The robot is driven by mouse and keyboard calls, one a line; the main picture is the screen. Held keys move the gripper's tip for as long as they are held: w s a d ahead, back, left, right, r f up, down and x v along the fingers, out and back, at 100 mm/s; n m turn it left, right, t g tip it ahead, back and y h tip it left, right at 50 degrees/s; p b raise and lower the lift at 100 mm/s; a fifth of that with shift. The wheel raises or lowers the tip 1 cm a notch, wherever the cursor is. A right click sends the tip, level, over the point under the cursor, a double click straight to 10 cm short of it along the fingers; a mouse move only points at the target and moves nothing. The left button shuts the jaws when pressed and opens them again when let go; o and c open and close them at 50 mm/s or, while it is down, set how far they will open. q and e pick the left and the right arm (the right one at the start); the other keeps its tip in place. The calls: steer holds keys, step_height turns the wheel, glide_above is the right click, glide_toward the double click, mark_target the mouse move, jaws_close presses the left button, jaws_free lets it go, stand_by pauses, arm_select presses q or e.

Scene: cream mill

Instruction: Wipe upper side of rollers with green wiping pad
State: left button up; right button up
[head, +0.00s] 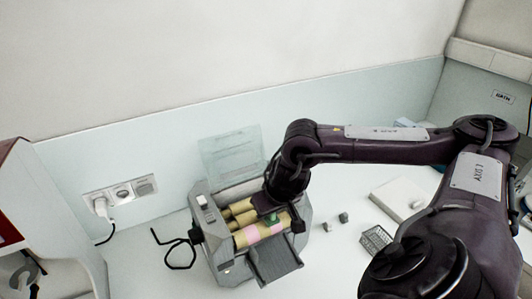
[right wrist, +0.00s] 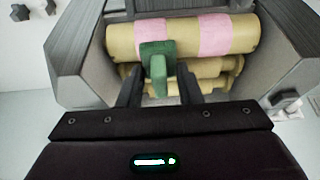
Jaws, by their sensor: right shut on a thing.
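The mill (head: 221,262) is a grey machine on the white table, with several tan rollers (head: 243,216) lying side by side between its side walls. In the right wrist view the front roller (right wrist: 236,38) carries pink patches (right wrist: 214,33). My right gripper (right wrist: 165,92) is over the rollers, shut on the green wiping pad (right wrist: 158,62). In the head view the pad (head: 271,219) is partly hidden by my right gripper (head: 273,212). My left gripper is in no view.
A clear upright panel (head: 232,152) stands behind the mill.

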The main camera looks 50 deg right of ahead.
steer(key=shift+s+a, duration=0.15)
steer(key=shift+s, duration=0.35)
steer(key=shift+w+r, duration=0.2)
steer(key=shift+r, duration=3.8)
steer(key=shift+s, duration=0.1)
steer(key=shift+f, duration=0.1)
